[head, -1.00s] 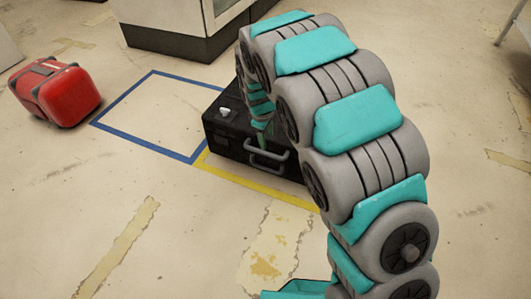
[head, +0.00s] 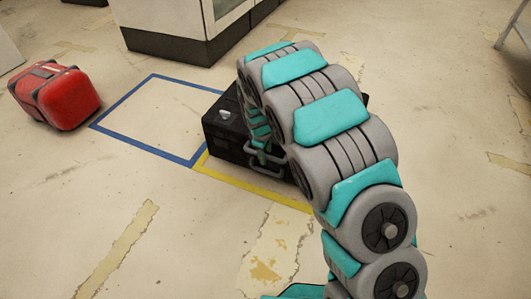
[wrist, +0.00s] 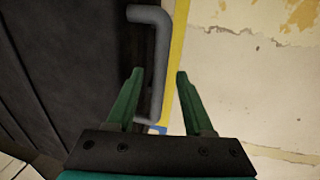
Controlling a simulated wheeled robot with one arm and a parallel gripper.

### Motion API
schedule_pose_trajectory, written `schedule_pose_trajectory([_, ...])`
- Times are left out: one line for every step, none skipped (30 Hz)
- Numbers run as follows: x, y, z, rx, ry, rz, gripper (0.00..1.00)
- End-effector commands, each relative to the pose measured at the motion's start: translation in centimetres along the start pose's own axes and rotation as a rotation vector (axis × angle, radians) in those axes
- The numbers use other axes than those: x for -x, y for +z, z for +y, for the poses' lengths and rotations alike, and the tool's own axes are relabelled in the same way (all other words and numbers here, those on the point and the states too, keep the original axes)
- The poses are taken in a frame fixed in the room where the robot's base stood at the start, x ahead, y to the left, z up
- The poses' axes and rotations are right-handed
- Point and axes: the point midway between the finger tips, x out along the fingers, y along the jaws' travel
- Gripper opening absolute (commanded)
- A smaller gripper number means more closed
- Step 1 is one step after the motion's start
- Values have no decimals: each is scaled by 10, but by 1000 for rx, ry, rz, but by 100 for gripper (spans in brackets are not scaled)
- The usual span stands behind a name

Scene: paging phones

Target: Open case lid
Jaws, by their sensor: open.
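A black case (head: 222,132) lies on the floor inside a yellow-taped outline, partly hidden behind my arm in the head view. Its grey handle (head: 262,160) is on the near side, and a small light-coloured latch (head: 225,115) is on top at the left. In the wrist view, the case's dark side (wrist: 60,70) fills the left, with the grey handle (wrist: 160,60) running down from the top. My gripper (wrist: 160,75) is open, and the handle shows between its two green fingers. I cannot tell whether a finger touches it. The lid looks shut.
A red case (head: 58,97) lies on the floor at the left. A blue-taped square (head: 150,115) beside the black case is empty. A white cabinet (head: 170,20) with a dark base stands behind. The near floor is clear.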

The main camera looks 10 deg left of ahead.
Motion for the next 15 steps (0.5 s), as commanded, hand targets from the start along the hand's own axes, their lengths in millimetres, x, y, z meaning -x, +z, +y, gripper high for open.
schedule_pose_trajectory([0, 0, 0, 0, 0, 0, 52])
schedule_pose_trajectory([0, 0, 0, 0, 0, 0, 52])
schedule_pose_trajectory([0, 0, 0, 0, 1, 0, 49])
schedule_pose_trajectory([0, 0, 0, 0, 1, 0, 45])
schedule_pose_trajectory([1, 0, 0, 0, 1, 0, 42])
schedule_pose_trajectory([1, 0, 0, 0, 1, 0, 38])
schedule_pose_trajectory([1, 0, 0, 0, 1, 0, 34])
schedule_pose_trajectory([1, 0, 0, 0, 1, 0, 31])
schedule_pose_trajectory([1, 0, 0, 0, 1, 0, 26])
schedule_pose_trajectory([1, 0, 0, 0, 1, 0, 23])
schedule_pose_trajectory([1, 0, 0, 0, 1, 0, 20])
schedule_pose_trajectory([1, 0, 0, 0, 1, 0, 15])
schedule_pose_trajectory([1, 0, 0, 0, 1, 0, 12])
schedule_pose_trajectory([1, 0, 0, 0, 1, 0, 8])
schedule_pose_trajectory([1, 0, 0, 0, 1, 0, 4])
